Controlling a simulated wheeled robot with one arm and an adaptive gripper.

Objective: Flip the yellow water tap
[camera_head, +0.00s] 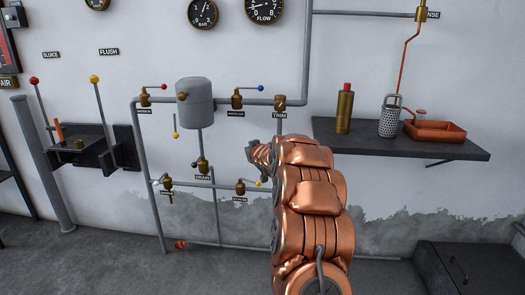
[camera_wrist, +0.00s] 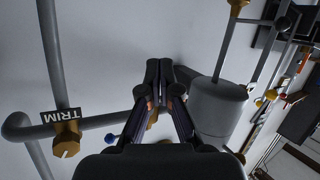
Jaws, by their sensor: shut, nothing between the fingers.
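Several yellow-tipped handles show in the head view, and I cannot tell which is the water tap. A yellow-tipped lever (camera_head: 258,183) is on the lower right valve. A yellow-tipped handle (camera_head: 175,134) hangs below the grey tank's left side. A tall lever with a yellow ball (camera_head: 94,79) stands under the FLUSH sign. In the wrist view, a small yellow ball (camera_wrist: 271,95) is at the right. My gripper (camera_wrist: 160,72) is shut and empty, pointing toward the wall between the TRIM valve and the tank. My arm hides its fingers in the head view.
The grey tank (camera_head: 195,103) and pipes are on the wall. The brass TRIM valve (camera_wrist: 66,139) is left of my gripper in the wrist view. A blue-tipped lever (camera_head: 260,88) is above my wrist. A dark shelf (camera_head: 455,151) with a bottle, grater and copper tray is at the right.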

